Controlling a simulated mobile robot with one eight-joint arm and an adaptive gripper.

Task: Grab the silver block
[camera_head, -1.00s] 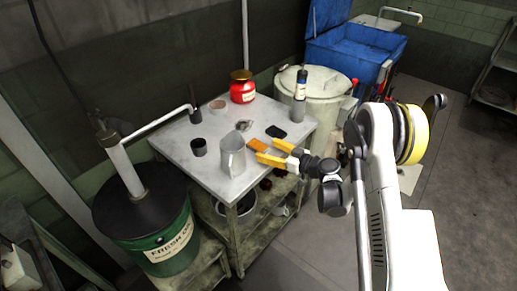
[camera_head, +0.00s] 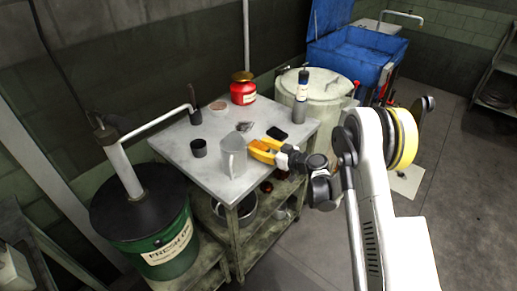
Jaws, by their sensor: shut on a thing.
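My gripper (camera_head: 262,151) has yellow-orange fingers and is low over the front right of the metal table (camera_head: 203,174).
A black flat item (camera_head: 277,133) lies behind my gripper. A dark cup (camera_head: 199,148), a red jar (camera_head: 243,90) and a bottle (camera_head: 302,85) stand on or by the table. A green drum (camera_head: 165,245) is at left, a pale barrel (camera_head: 322,95) behind right.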

